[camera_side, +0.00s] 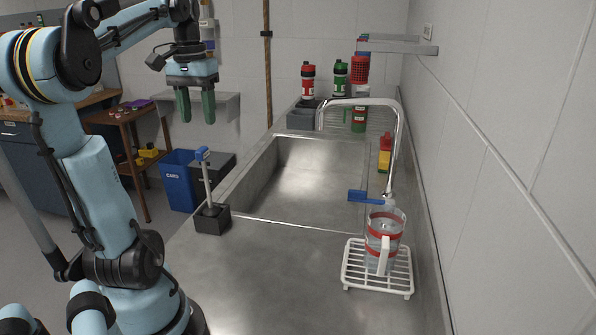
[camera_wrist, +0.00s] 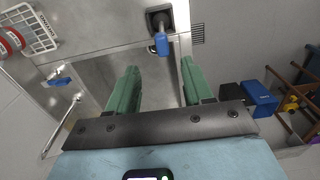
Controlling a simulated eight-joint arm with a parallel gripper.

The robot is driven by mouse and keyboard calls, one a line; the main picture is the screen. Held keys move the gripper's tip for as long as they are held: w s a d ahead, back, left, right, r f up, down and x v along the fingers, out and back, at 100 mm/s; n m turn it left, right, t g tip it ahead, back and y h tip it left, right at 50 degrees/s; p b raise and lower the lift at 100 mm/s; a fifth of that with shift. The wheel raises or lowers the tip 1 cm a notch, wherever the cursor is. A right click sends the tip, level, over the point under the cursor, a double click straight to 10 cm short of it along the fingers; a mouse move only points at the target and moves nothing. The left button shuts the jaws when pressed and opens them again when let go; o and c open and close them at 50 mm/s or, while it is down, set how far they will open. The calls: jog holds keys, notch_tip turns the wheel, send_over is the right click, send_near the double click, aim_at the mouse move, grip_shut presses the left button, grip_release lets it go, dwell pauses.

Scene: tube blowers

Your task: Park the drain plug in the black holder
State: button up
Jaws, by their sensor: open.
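The drain plug (camera_side: 207,183) is a thin pale rod with a blue handle on top. It stands in the square black holder (camera_side: 212,221), on the counter by the sink's near left corner; its lower end is hidden inside. In the wrist view the plug's blue handle (camera_wrist: 162,44) shows beyond the fingertips, with the black holder (camera_wrist: 151,17) around its base. My gripper (camera_side: 197,121) is open and empty, with green fingers pointing down. It is above and apart from the plug, and it also shows in the wrist view (camera_wrist: 160,64).
The steel sink basin (camera_side: 300,180) lies right of the holder, with a curved faucet (camera_side: 399,140) and blue lever (camera_side: 365,196). A red-banded jug (camera_side: 384,235) stands on a white rack (camera_side: 348,270). Bottles (camera_side: 340,80) stand behind. The front counter (camera_side: 260,285) is clear.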

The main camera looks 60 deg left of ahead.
jog(key=w+d+f+m+t, duration=0.2)
jog(key=w+d+f+m, duration=0.1)
jog(key=d, duration=0.6)
jog(key=w+d+f+m+t, duration=0.2)
jog(key=d+f, duration=0.4)
jog(key=d, duration=0.3)
jog(key=w+d+f+m+t, duration=0.3)
jog(key=w+d+f, duration=0.2)
jog(key=d, duration=0.4)
jog(key=shift+w+d+m, duration=0.15)
jog(key=shift+d+m, duration=0.05)
jog(key=shift+m, duration=0.2)
